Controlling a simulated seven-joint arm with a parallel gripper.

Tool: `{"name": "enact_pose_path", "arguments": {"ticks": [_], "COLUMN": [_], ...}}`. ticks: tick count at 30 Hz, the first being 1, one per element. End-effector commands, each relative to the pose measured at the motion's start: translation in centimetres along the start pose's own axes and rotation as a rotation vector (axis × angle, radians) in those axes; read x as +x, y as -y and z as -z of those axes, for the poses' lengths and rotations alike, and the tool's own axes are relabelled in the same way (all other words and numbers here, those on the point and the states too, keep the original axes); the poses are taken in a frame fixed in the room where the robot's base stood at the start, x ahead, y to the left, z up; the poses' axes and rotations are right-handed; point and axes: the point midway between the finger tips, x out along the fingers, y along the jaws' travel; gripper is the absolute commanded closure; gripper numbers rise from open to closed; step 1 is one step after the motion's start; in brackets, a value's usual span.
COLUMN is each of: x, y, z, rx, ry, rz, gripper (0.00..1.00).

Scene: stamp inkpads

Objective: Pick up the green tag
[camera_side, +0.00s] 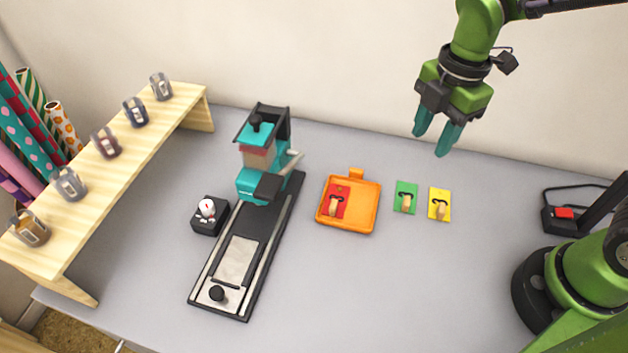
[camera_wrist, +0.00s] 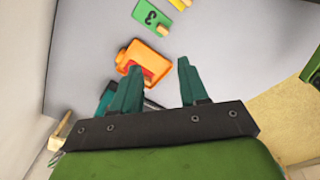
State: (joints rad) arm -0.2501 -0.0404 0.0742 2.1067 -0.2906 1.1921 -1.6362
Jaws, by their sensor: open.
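The green tag (camera_side: 406,196) lies flat on the grey table, between the orange tray and the yellow tag (camera_side: 440,204). It has a small tan knob on it. In the wrist view the green tag (camera_wrist: 149,17) is at the top and shows a dark numeral. A red tag (camera_side: 336,202) sits on the left part of the orange tray (camera_side: 367,205). My gripper (camera_side: 436,144) is open and empty, raised above the table behind the tags. Its two teal fingers (camera_wrist: 158,85) also show in the wrist view, apart from each other and from the tags.
A black and teal stamping press (camera_side: 262,198) stands left of the tray, with a small black box (camera_side: 210,216) beside it. A wooden shelf (camera_side: 125,170) with several stamps is at far left. A red button box (camera_side: 565,219) is at right. The table's front middle is clear.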

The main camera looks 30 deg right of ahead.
Motion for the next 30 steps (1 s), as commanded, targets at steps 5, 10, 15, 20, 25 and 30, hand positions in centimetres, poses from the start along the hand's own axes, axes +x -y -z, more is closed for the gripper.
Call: {"name": "enact_pose_path", "arguments": {"ticks": [5,10,15,20,25,30], "x": [0.0,-0.3,0.6,3.8,7.6,10.3], "y": [-0.7,-0.6,-0.5,-0.2,0.0,0.0], "z": [0.3,0.1,0.0,-0.1,-0.3,-0.4], "rx": [-0.454,-0.685,-0.747,-0.745,-0.744,-0.743], "ry": [0.025,0.026,0.023,0.022,0.022,0.022], "rz": [0.046,0.062,0.069,0.073,0.072,0.068], "gripper": [0.56,0.56,0.56,0.56,0.56,0.56]}}
